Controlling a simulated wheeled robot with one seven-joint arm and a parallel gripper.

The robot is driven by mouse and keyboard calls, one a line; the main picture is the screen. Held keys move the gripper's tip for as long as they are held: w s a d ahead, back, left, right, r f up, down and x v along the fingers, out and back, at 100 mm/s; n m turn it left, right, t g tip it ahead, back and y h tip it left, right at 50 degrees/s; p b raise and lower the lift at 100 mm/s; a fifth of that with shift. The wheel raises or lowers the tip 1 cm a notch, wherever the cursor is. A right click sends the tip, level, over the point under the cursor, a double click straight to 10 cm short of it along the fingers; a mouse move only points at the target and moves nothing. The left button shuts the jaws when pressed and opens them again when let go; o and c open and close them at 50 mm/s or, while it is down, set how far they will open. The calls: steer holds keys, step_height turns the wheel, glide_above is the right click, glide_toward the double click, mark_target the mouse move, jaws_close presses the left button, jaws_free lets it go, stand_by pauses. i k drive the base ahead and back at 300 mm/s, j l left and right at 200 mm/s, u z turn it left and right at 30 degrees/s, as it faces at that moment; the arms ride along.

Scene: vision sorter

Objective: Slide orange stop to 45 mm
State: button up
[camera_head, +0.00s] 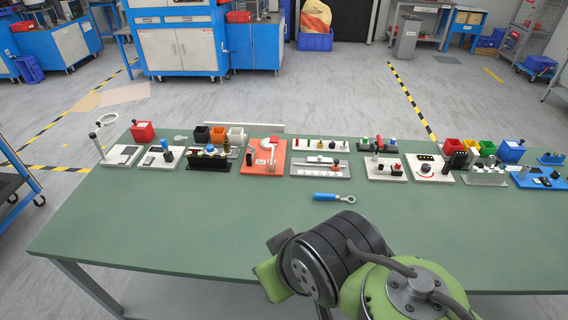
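A light grey plate (311,172) near the middle of the row on the green table carries a rail with pale markings. A small red or orange-red block (335,163) sits near the rail's right end and may be the orange stop. The scale figures are too small to read, so I cannot tell its setting in mm. Left of it stands an orange board (257,168) with a white part on it. My green and black arm shows at the bottom right, in front of the table and apart from the devices. My gripper's fingers cannot be made out.
A blue-handled ring tool (333,197) lies in front of the grey plate. Several other devices and coloured bins stand close together along the back of the table (170,225). The front left of the tabletop is clear.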

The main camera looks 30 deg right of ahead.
mark_target(335, 168)
steer(key=z, duration=1.25)
